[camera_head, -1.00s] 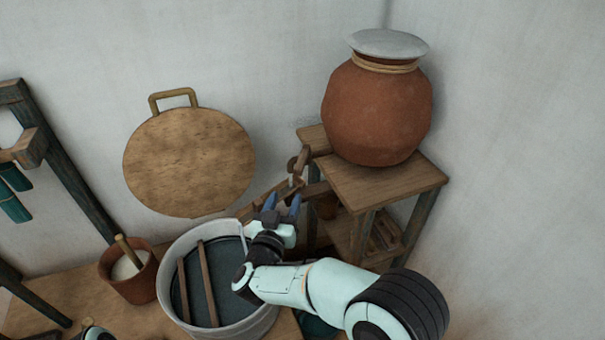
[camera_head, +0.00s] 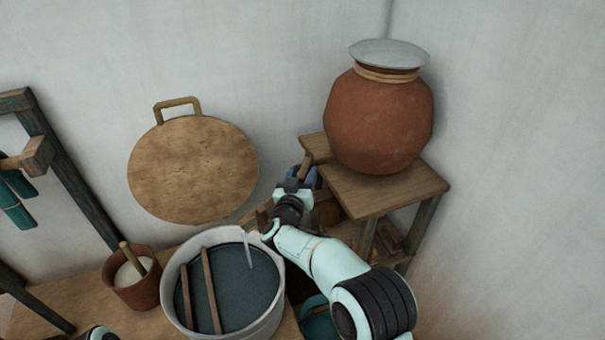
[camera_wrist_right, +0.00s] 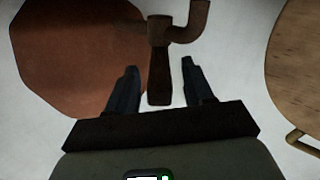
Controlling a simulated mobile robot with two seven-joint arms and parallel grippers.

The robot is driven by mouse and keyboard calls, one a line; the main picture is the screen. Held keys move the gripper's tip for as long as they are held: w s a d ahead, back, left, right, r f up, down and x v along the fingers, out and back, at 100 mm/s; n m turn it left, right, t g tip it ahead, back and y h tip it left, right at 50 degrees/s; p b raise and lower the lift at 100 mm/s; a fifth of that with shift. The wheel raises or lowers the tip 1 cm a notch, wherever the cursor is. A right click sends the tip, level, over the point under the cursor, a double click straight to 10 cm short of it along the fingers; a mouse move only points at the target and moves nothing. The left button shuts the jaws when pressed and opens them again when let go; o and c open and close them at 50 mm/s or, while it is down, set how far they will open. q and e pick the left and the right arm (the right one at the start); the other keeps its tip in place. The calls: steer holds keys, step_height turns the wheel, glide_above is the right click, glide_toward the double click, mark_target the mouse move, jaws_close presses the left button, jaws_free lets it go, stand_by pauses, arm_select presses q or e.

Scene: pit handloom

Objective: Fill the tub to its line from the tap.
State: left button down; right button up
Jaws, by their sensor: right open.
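The pale tub (camera_head: 275,316) stands at the bottom centre of the head view. It holds dark water (camera_head: 245,290), and two wooden slats lie across it. A thin pale streak (camera_head: 247,250), which looks like falling water, shows inside its far rim. The tub's fill line cannot be made out. The brown tap (camera_head: 303,168) is below the clay pot; its handle shows in the right wrist view (camera_wrist_right: 158,85). My right gripper (camera_head: 301,176) is open at the tap, its fingers on either side of the handle, with gaps visible. My left gripper is not seen.
The large lidded clay pot (camera_head: 378,120) stands on a wooden stand (camera_head: 385,190). A small pot of white stuff (camera_head: 135,290) is left of the tub. A round wooden board (camera_head: 193,170) leans on the wall. A dark loom post (camera_head: 75,180) is at left.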

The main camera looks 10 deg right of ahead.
steer(key=shift+w+d, duration=0.1)
steer(key=shift+w, duration=0.05)
jaws_close()
